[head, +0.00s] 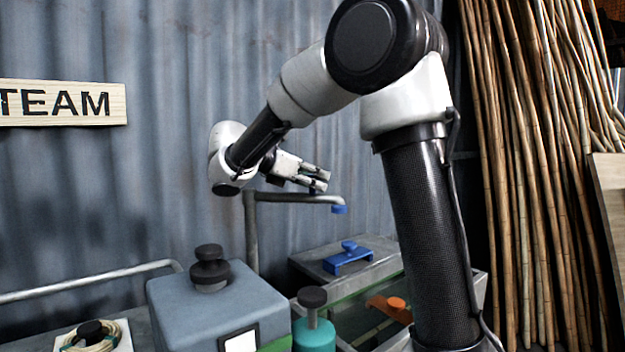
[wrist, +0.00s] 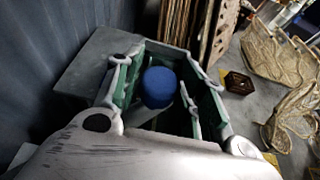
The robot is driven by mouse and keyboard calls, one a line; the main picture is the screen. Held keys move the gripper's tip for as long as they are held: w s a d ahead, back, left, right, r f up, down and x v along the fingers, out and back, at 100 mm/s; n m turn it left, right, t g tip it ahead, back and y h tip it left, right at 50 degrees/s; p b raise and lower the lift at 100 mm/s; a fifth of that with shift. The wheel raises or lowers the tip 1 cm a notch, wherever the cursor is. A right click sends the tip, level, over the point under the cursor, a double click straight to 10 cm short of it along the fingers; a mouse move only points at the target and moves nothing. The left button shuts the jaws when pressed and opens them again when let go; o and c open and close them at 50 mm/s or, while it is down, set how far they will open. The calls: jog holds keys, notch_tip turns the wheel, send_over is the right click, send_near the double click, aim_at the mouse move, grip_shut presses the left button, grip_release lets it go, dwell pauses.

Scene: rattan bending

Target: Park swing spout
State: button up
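The swing spout (head: 290,198) is a grey pipe that rises from behind the blue-grey box and bends right into a level arm. A blue tip (head: 339,209) hangs at its free end. My gripper (head: 322,180) is just above the spout arm near that end, pointing right. Its fingers are apart. In the wrist view a round blue piece, apparently the spout tip (wrist: 158,88), shows between the spread green-padded fingers of my gripper (wrist: 160,62). I cannot tell whether a finger touches the spout.
A blue-grey box (head: 218,305) with a black knob stands in front. A teal container (head: 314,335) is beside it. A blue handle (head: 348,258) sits on a grey lid, and an orange handle (head: 392,306) is lower right. A corrugated wall stands behind; rattan poles (head: 530,180) lean at right.

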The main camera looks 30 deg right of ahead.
grip_shut()
jog(key=shift+w+d+n+t, duration=0.55)
jog(key=shift+w+n+t, duration=0.05)
jog(key=shift+w+t, duration=0.15)
jog(key=w+d+n+t+y, duration=0.1)
jog(key=w+n+t+y, duration=0.5)
jog(key=w, duration=0.5)
jog(key=shift+w+d+n+t, duration=0.2)
jog(key=shift+n+t, duration=0.35)
jog(key=shift+n, duration=0.45)
jog(key=shift+r, duration=0.1)
